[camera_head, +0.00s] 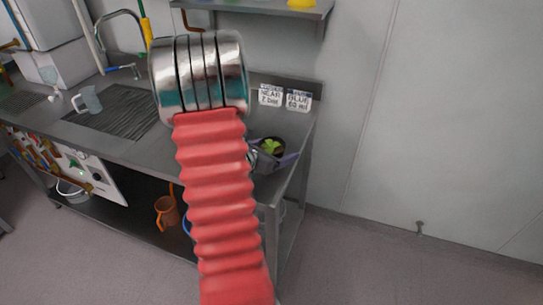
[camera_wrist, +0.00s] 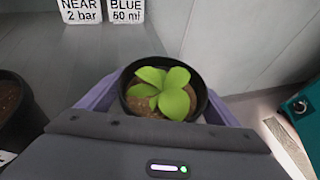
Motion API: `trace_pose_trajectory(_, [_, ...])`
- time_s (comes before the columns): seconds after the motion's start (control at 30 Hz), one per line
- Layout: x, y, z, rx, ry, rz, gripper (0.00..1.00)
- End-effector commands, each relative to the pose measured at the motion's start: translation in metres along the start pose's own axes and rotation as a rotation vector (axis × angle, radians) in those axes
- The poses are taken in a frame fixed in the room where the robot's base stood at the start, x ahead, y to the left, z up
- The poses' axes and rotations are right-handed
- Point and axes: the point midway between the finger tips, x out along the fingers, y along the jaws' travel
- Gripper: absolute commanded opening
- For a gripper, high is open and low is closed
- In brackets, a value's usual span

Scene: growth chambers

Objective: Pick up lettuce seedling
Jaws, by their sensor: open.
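The lettuce seedling (camera_wrist: 174,101) has several bright green leaves and grows from brown soil in a round black pot (camera_wrist: 199,92). In the wrist view my gripper (camera_wrist: 163,90) is open, with one purple finger on the left of the pot and one on the right. I cannot tell whether the fingers touch it. In the head view the seedling (camera_head: 268,145) shows at the right end of the steel counter, with my gripper (camera_head: 272,158) around its pot. My red arm hides part of the counter to the left.
Another black pot with soil (camera_wrist: 12,105) stands at the left edge of the wrist view. Two label cards (camera_head: 283,97) stand at the counter's back. A clear jug (camera_head: 88,100) is by the sink. The wall lies close behind, and open floor is to the right.

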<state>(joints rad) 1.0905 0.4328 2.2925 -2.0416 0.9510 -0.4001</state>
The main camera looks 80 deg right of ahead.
Motion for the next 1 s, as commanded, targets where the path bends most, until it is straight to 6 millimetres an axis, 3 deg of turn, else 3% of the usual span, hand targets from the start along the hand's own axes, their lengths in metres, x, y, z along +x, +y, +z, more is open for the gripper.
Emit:
trace_pose_trajectory(0.57, [0.0024, -0.0002, -0.0003, 0.000, 0.001, 0.000, 0.84])
trace_pose_trajectory(1.0, [0.0024, -0.0002, -0.0002, 0.000, 0.001, 0.000, 0.53])
